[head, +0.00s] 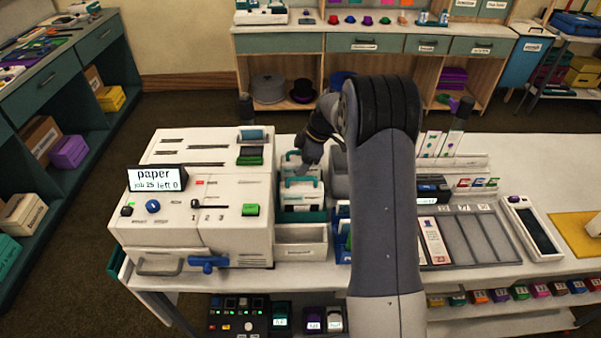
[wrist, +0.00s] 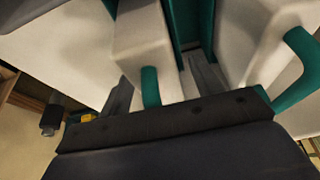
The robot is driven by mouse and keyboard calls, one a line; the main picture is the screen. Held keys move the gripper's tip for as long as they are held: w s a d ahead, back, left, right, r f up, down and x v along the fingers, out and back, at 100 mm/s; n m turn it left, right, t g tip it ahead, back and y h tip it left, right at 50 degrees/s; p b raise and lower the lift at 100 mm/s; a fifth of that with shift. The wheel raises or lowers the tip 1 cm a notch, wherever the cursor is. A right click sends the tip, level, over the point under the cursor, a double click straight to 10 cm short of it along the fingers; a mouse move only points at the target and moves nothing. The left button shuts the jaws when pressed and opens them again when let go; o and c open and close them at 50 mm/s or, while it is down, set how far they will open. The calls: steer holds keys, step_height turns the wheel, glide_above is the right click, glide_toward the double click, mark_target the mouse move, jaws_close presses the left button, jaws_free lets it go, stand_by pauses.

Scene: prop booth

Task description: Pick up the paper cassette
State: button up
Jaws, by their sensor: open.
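Two white cassettes with teal handles stand in a teal rack beside the white machine: a front cassette (head: 301,197) and a rear cassette (head: 297,164). No label tells which is the paper cassette. My gripper (head: 308,155) points down at the rear cassette, and my arm hides part of the area. In the wrist view, the open gripper fingers (wrist: 160,88) sit on either side of one white cassette (wrist: 140,40) and its teal handle. I cannot tell whether they touch it. The other cassette (wrist: 262,45) is to the right there, outside the fingers.
The white machine (head: 236,218) stands close to the left of the rack; its display (head: 157,179) reads "paper", "left 0". A white bin (head: 301,243) is in front of the rack. Blue holders (head: 343,230) and a grey slotted tray (head: 468,238) lie to the right.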

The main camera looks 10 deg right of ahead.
steer(key=shift+c, duration=0.4)
steer(key=c, duration=1.2)
steer(key=shift+r, duration=0.1)
step_height(320, 180, up, 18)
steer(key=shift+b, duration=0.85)
